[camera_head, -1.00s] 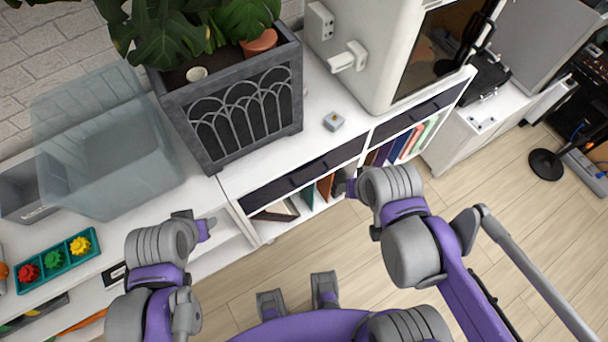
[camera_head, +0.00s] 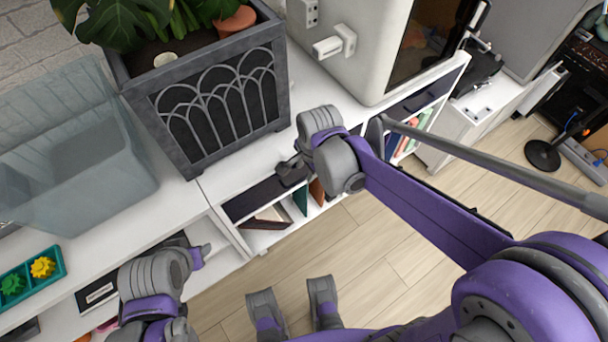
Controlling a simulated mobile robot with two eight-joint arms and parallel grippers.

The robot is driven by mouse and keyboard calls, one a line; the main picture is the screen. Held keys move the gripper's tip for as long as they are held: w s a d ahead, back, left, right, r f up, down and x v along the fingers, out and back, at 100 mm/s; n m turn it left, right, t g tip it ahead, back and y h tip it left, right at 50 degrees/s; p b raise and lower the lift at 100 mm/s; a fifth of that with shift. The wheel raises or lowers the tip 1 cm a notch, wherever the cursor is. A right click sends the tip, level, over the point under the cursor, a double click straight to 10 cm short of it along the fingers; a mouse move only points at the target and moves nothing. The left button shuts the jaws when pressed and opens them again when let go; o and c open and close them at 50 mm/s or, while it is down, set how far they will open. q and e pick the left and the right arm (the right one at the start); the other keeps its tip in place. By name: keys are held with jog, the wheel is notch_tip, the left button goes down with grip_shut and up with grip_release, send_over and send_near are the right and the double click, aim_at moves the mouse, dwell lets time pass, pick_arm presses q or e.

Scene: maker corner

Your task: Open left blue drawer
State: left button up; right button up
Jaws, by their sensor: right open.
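The left blue drawer (camera_head: 245,202) is a dark navy front under the white cabinet top, below the planter, and it looks shut. My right gripper (camera_head: 291,171) is at the right part of this drawer front and is open. The gripper and wrist hide that part of the drawer and its handle, so I cannot tell whether the fingers touch it. A second dark blue drawer (camera_head: 424,97) is further right, below the white machine. My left gripper (camera_head: 201,256) is at the lower left, in front of the white shelf and apart from the drawer; its jaw opening is unclear.
A grey planter (camera_head: 190,150) with a leafy plant stands on the cabinet top. A white machine (camera_head: 350,40) stands right of it. A translucent bin (camera_head: 75,150) and a teal tray (camera_head: 30,283) are on the left. The wooden floor in front is clear.

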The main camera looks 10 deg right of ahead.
aim_at(303, 178)
jog(key=shift+w+a+f+b, duration=0.1)
jog(key=shift+w+f+b, duration=0.1)
jog(key=shift+f, duration=0.9)
jog(key=shift+w+a+f+b, duration=0.1)
jog(key=shift+w+f+b, duration=0.1)
jog(key=shift+f, duration=0.85)
jog(key=shift+c, duration=0.3)
grip_shut()
